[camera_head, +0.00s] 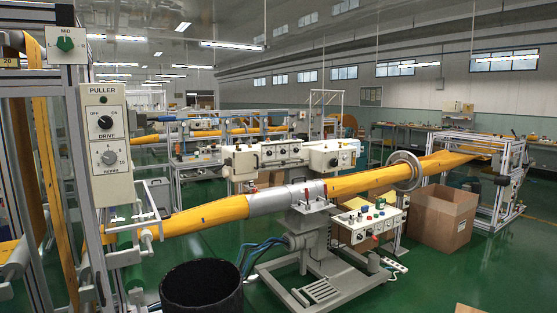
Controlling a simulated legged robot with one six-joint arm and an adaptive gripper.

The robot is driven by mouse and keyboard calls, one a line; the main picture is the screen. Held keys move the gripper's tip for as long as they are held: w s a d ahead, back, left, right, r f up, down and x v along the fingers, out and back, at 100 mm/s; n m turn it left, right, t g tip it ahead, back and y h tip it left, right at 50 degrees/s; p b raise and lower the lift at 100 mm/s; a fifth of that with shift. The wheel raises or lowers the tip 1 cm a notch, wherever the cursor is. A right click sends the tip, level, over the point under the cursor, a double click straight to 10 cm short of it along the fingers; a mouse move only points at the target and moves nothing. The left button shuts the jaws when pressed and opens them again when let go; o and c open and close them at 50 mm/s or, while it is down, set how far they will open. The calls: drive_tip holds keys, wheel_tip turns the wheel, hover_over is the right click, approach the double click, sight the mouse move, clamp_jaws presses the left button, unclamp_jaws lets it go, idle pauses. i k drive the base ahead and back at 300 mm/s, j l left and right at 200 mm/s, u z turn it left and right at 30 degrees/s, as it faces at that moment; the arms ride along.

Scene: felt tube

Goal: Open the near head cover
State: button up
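A long yellow felt tube (352,184) runs from the puller frame at left to a frame at right. A grey sleeve (272,200) wraps its middle, above a grey pedestal stand (310,240). Behind the tube, a machine with white housings carries a left head (243,163) and a right head (331,157), with small knobs on them. I cannot tell which housing is the near head cover, nor whether any cover is open. My gripper is not in view.
The puller panel (105,140) stands on the metal frame at left. A black bin (202,291) stands at the bottom front. A control box (367,224), a cardboard box (443,218) and blue hoses (262,249) are near the stand.

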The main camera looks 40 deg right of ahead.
sight(245, 162)
drive_tip(key=i+l+z, duration=0.15)
drive_tip(key=i+z, duration=0.65)
drive_tip(key=i, duration=0.15)
drive_tip(key=i+j+z, duration=0.15)
drive_tip(key=i+z, duration=0.2)
drive_tip(key=i+l+u, duration=0.15)
drive_tip(key=i, duration=0.4)
drive_tip(key=i+l+u, duration=0.1)
drive_tip(key=i+l, duration=0.3)
drive_tip(key=i+l+u, duration=0.15)
drive_tip(key=i+l, duration=0.2)
drive_tip(key=i, duration=0.25)
